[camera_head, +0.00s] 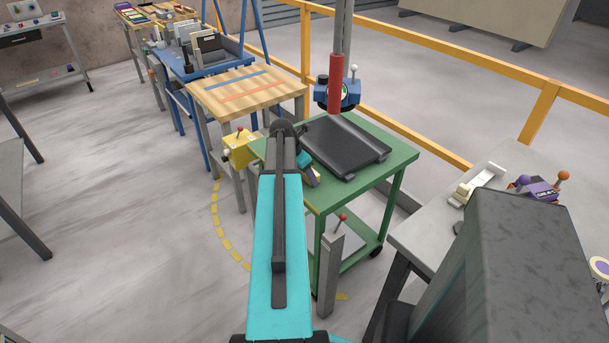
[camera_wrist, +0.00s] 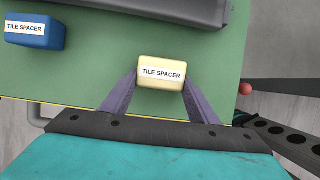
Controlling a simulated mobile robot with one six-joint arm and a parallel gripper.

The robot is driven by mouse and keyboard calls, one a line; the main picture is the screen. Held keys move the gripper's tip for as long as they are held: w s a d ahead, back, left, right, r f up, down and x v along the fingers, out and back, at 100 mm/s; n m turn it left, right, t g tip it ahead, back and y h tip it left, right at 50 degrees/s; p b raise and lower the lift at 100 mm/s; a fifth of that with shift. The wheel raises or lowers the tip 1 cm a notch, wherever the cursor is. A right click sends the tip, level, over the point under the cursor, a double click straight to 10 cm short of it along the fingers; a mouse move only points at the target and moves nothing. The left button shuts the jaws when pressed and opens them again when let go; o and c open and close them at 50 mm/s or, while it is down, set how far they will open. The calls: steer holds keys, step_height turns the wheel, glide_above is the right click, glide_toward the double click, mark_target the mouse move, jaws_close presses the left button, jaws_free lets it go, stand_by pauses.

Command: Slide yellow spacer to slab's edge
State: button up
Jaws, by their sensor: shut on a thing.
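The yellow spacer (camera_wrist: 162,73) is a pale yellow block labelled "TILE SPACER". It lies on the green top of a cart in the wrist view. My gripper (camera_wrist: 161,82) has one purple finger on each side of it and is shut on it. The dark slab (camera_wrist: 150,10) lies beyond the spacer at the top of the wrist view, with a strip of green between them. In the head view the slab (camera_head: 346,147) lies on the cart, and my gripper (camera_head: 313,176) is at its near left side. The spacer is mostly hidden there.
A blue block (camera_wrist: 36,31), also labelled "TILE SPACER", lies left of my gripper on the cart top (camera_wrist: 90,75). A hanging device with a red cylinder (camera_head: 336,84) is above the slab's far side. A post with a red knob (camera_head: 341,218) stands beside the cart's near side.

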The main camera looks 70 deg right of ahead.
steer(key=shift+s+d+p, duration=0.25)
steer(key=shift+s+d, duration=0.3)
steer(key=shift+d, duration=0.3)
steer(key=shift+s+d+p, duration=0.25)
steer(key=shift+s+d, duration=0.25)
steer(key=shift+d, duration=0.35)
steer(key=o, duration=1.1)
steer(key=shift+o, duration=0.2)
steer(key=shift+r, duration=0.1)
steer(key=b+v, duration=0.2)
steer(key=v, duration=1.1)
steer(key=shift+a+r, duration=0.25)
steer(key=shift+w, duration=0.1)
